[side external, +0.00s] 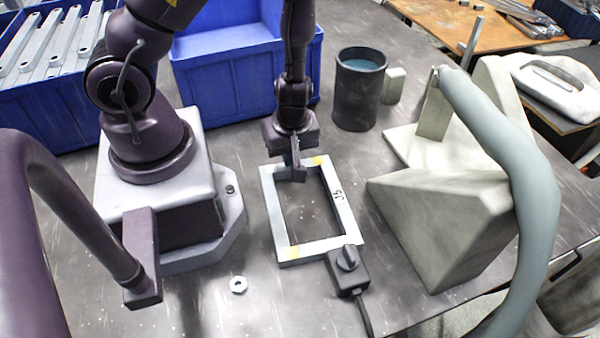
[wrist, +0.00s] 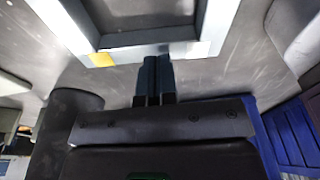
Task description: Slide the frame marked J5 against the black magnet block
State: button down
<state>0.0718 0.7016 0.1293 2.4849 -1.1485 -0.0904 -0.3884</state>
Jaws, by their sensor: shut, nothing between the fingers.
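The frame marked J5 (side external: 345,208) is a pale grey rectangular metal frame with yellow patches, lying flat on the dark table. Its mark is on the right bar. The black magnet block (side external: 348,270), with a knob and cable, sits at the frame's near right corner. I cannot tell whether they touch. My gripper (side external: 298,175) is low over the frame's far bar, shut and empty. In the wrist view, the shut fingers (wrist: 154,62) overlap the edge of the frame's bar (wrist: 125,57). Whether they touch it is unclear.
A metal nut (side external: 238,285) lies to the near left. A dark mug (side external: 361,95) stands behind right. Blue bins (side external: 235,75) are at the back. Grey wedge-shaped blocks (side external: 440,220) and a thick hose (side external: 540,190) stand at right. The table in front of the frame is mostly clear.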

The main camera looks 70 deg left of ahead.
jog(key=shift+s+d+r, duration=0.1)
jog(key=shift+d+r, duration=0.05)
jog(key=shift+d, duration=0.4)
jog(key=d, duration=1.1)
jog(key=shift+s+d+m, duration=0.15)
jog(key=shift+m, duration=0.35)
jog(key=s+m, duration=0.1)
jog(key=d+m+g, duration=0.1)
jog(key=m, duration=0.1)
jog(key=s+r+m, duration=0.1)
jog(key=shift+s+d+g+h, duration=0.3)
jog(key=shift+h, duration=0.1)
jog(key=m, duration=0.1)
jog(key=d+r+m, duration=0.1)
jog(key=shift+s+d+r+m+g+h, duration=0.1)
jog(key=shift+s+r+m+g+h, duration=0.2)
jog(key=shift+s+h, duration=0.1)
notch_tip(320, 180, up, 10)
jog(key=d+m+h, duration=0.1)
jog(key=m+h, duration=0.1)
jog(key=m, duration=0.5)
jog(key=a+r+m+t, duration=0.1)
jog(key=a+r+t, duration=0.3)
jog(key=r, duration=0.5)
jog(key=a+r+m+t+y, duration=0.1)
jog(key=a+r+t, duration=0.3)
jog(key=a+r, duration=0.4)
jog(key=shift+w+r+m+y, duration=0.35)
jog(key=shift+r+m, duration=0.35)
jog(key=shift+r, duration=0.25)
